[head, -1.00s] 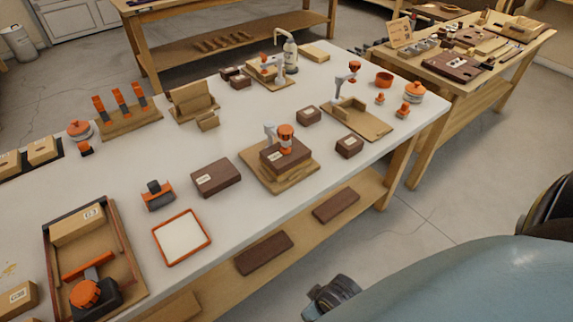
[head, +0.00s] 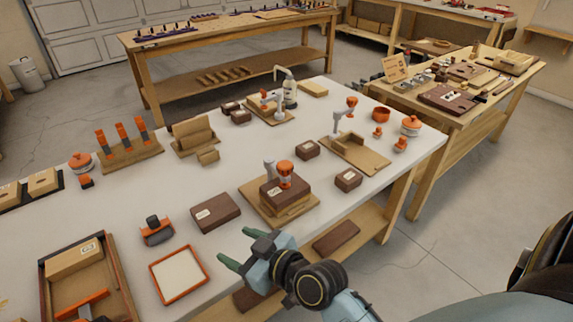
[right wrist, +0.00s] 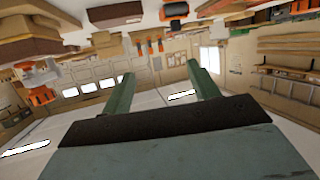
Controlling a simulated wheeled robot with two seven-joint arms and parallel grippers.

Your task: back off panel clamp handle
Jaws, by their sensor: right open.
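A clamp with a grey arm and an orange handle (head: 285,170) stands at the middle of the white bench. My left gripper is not in view.
A second orange-handled clamp (head: 350,104) stands at the back right on a wooden fixture. A brown box (head: 215,212) and an orange-rimmed tray (head: 179,274) lie left of my right gripper. Small brown boxes (head: 348,180) sit right of the middle clamp. The bench's lower shelf holds brown blocks.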

